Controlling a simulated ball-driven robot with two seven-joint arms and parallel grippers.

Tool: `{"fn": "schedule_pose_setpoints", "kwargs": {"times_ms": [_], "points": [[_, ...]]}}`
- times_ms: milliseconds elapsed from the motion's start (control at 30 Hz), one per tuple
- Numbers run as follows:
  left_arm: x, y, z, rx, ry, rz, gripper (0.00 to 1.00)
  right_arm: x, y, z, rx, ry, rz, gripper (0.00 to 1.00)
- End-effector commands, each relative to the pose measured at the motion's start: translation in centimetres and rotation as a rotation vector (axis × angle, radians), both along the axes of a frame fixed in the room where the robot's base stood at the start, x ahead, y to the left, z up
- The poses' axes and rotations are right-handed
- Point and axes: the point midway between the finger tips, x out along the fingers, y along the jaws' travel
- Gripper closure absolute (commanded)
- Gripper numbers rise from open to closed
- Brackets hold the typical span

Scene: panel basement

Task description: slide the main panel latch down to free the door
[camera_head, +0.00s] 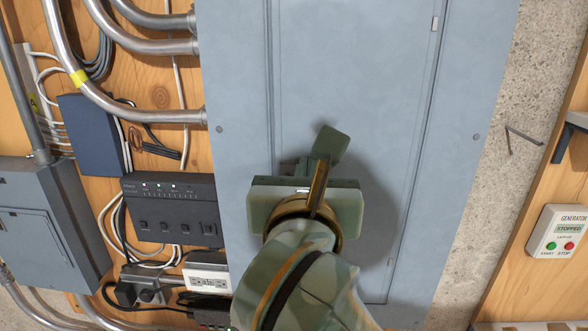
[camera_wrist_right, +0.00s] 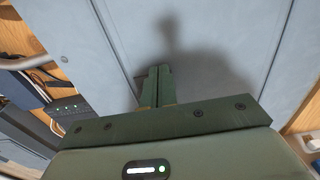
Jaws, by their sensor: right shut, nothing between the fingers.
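The main panel is a tall blue-grey metal box with a door (camera_head: 350,80) in its front, and it fills the middle of the head view. The same panel surface (camera_wrist_right: 220,50) lies ahead in the wrist view. My right gripper (camera_head: 297,167) is in front of the door's left seam, at about mid-height of the view. In the wrist view the two green fingers of the right gripper (camera_wrist_right: 160,72) are together with nothing between them. I cannot tell whether they touch the panel. I cannot make out the latch; my gripper and arm cover part of the seam. My left gripper is not in view.
Left of the panel are metal conduits (camera_head: 150,95), a black device with green lights (camera_head: 172,210), a blue box (camera_head: 90,133) and a grey box (camera_head: 35,215) with loose cables. On the right, a generator control (camera_head: 557,234) is on a wooden post. The upper door face is clear.

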Motion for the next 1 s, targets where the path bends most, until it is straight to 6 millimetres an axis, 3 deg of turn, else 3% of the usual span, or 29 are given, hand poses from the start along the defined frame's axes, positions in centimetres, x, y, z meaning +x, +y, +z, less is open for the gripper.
{"fn": "schedule_pose_setpoints", "kwargs": {"times_ms": [1000], "points": [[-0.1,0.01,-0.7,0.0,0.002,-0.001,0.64,0.0,0.01,-0.82,0.0,0.001,0.0,1.0]]}}
